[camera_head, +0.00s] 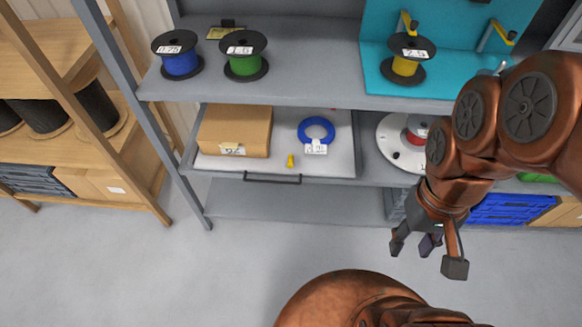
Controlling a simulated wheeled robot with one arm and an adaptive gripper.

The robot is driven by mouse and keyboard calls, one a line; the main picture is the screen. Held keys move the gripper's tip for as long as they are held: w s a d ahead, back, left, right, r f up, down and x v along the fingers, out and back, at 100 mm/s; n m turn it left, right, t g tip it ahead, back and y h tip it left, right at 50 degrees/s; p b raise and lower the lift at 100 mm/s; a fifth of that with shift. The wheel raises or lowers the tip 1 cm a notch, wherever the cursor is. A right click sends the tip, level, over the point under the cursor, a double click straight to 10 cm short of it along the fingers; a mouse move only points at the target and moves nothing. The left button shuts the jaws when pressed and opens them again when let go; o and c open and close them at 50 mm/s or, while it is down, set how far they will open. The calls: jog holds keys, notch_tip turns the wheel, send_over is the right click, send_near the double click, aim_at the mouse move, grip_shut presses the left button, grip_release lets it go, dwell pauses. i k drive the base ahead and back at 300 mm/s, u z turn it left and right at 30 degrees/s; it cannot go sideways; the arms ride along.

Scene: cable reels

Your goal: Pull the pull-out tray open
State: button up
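The pull-out tray (209,163) sits in the middle level of the grey shelving unit, with a light bottom and a dark bar handle (272,179) along its front edge. On it are a cardboard box (235,131), a blue cable coil (316,131) with a white label, and a small yellow item (290,160). My gripper (425,254) hangs in front of the shelf, to the right of the handle and lower in the picture, apart from it. Its fingers are spread and nothing shows between them.
Blue (180,63), green (244,66) and yellow (405,65) reels stand on the shelf above. A white disc with a red reel (391,142) is right of the tray. A wooden rack (121,190) stands at left. The grey floor (150,270) in front is clear.

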aim_at(340, 161)
jog(key=k, duration=1.15)
jog(key=u, duration=0.55)
jog(key=i, duration=0.7)
jog(key=u, duration=0.8)
